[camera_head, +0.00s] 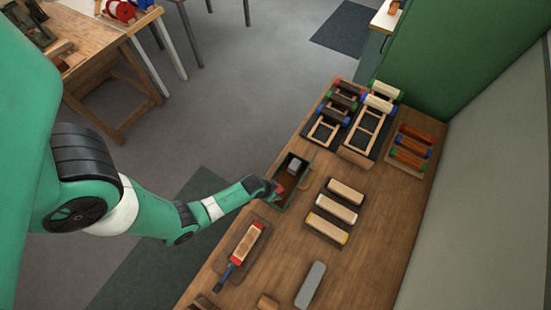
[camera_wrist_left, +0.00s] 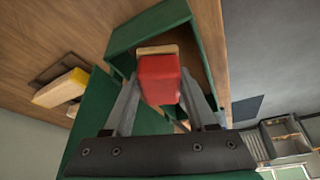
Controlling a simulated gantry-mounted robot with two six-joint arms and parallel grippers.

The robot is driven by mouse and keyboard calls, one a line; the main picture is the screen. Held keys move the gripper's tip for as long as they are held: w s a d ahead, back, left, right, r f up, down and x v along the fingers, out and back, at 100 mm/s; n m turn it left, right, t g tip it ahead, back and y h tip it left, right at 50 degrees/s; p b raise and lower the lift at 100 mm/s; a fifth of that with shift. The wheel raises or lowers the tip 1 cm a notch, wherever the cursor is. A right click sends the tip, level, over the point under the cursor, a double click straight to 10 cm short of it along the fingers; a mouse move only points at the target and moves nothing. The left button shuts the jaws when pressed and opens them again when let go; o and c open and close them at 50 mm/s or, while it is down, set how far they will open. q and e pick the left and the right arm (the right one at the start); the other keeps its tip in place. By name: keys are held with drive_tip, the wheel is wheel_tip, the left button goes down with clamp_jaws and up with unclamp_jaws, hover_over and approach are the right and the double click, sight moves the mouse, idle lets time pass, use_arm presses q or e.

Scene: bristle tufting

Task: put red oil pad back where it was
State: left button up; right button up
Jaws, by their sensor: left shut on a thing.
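My left gripper (camera_head: 276,190) reaches over the workbench at the green open box. In the left wrist view its two fingers (camera_wrist_left: 160,92) are shut on a red oil pad (camera_wrist_left: 160,85), a red block with a tan edge. The pad is held at the mouth of the green box (camera_wrist_left: 150,27); I cannot tell whether it touches the box. In the head view the box (camera_head: 294,162) stands near the bench's left edge with a grey block (camera_head: 294,167) inside. The gripper hides most of the pad there. My right gripper is not in view.
A red-ended brush with a blue handle (camera_head: 230,272) rests on a board in front. A long grey block (camera_head: 311,285) is nearer. Racks of rollers (camera_head: 362,130) fill the far end. Bare wood (camera_head: 370,265) lies at the right.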

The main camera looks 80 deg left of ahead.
use_arm(q)
drive_tip(key=shift+f, duration=0.2)
drive_tip(key=o, duration=1.3)
drive_tip(key=p+v, duration=0.4)
drive_tip(key=v, duration=0.2)
drive_tip(key=p+v, duration=0.5)
drive_tip(key=v, duration=0.2)
drive_tip(key=shift+w+a+r, duration=0.15)
drive_tip(key=shift+r, duration=0.1)
